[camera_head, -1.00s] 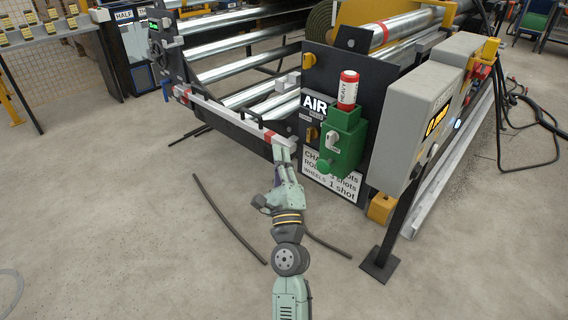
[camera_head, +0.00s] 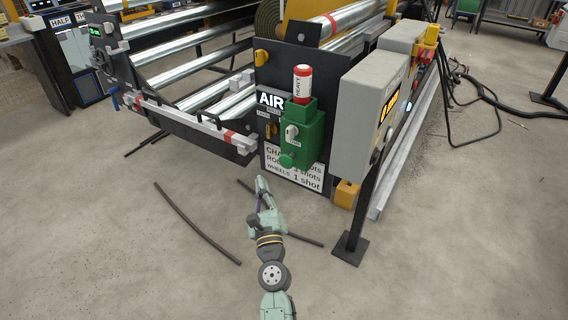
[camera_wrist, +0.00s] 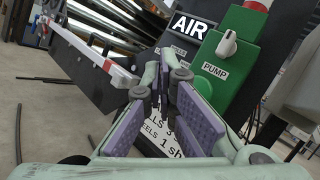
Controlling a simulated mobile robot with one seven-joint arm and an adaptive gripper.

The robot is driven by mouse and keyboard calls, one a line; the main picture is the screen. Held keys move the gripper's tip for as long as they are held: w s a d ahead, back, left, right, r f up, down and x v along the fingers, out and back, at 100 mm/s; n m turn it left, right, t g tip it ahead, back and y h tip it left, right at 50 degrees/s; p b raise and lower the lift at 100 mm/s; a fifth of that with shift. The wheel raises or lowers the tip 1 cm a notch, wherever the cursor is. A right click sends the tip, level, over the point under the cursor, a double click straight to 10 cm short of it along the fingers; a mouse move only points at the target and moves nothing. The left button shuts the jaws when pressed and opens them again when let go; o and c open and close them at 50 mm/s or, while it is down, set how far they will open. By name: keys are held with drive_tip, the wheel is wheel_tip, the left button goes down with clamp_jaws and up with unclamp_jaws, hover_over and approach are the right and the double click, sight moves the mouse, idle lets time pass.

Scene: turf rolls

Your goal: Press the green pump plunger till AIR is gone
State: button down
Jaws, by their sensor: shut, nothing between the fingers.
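The green pump (camera_head: 304,130) is fixed to the dark end plate of the roll machine, with a red and white HEAVY cartridge (camera_head: 302,84) on top. A round green plunger knob (camera_head: 287,160) sticks out at its lower front. The AIR sign (camera_head: 271,100) is lit white on black left of the pump.
A white and red bar (camera_head: 190,118) juts out left of the pump. A grey control box (camera_head: 375,110) on a black post stands close at the right. A white shots placard (camera_head: 300,175) is below the pump.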

sight(283, 159)
drive_tip(key=w+d+b, duration=0.1)
drive_tip(key=w+d, duration=0.3)
drive_tip(key=w, duration=0.2)
drive_tip(key=shift+w+d, duration=0.15)
drive_tip(key=shift+d, duration=0.1)
idle(1.3)
drive_tip(key=shift+w+d, duration=0.25)
drive_tip(key=shift+w, duration=0.1)
drive_tip(key=shift+w+d+b, duration=0.45)
drive_tip(key=shift+w+d, duration=0.45)
drive_tip(key=shift+w, duration=0.15)
idle(1.6)
drive_tip(key=shift+s+a, duration=0.1)
drive_tip(key=shift+s+a+p, duration=0.2)
drive_tip(key=shift+s+a, duration=0.3)
drive_tip(key=shift+s, duration=0.15)
drive_tip(key=shift+s+a+p, duration=0.2)
drive_tip(key=shift+s+a, duration=0.25)
drive_tip(key=shift+s, duration=0.2)
drive_tip(key=shift+a, duration=0.1)
drive_tip(key=shift+s+a+p, duration=0.2)
drive_tip(key=shift+s+a, duration=0.55)
drive_tip(key=shift+s, duration=0.3)
drive_tip(key=shift+s+a+p, duration=0.2)
drive_tip(key=shift+s+a, duration=0.5)
drive_tip(key=shift+s, duration=0.3)
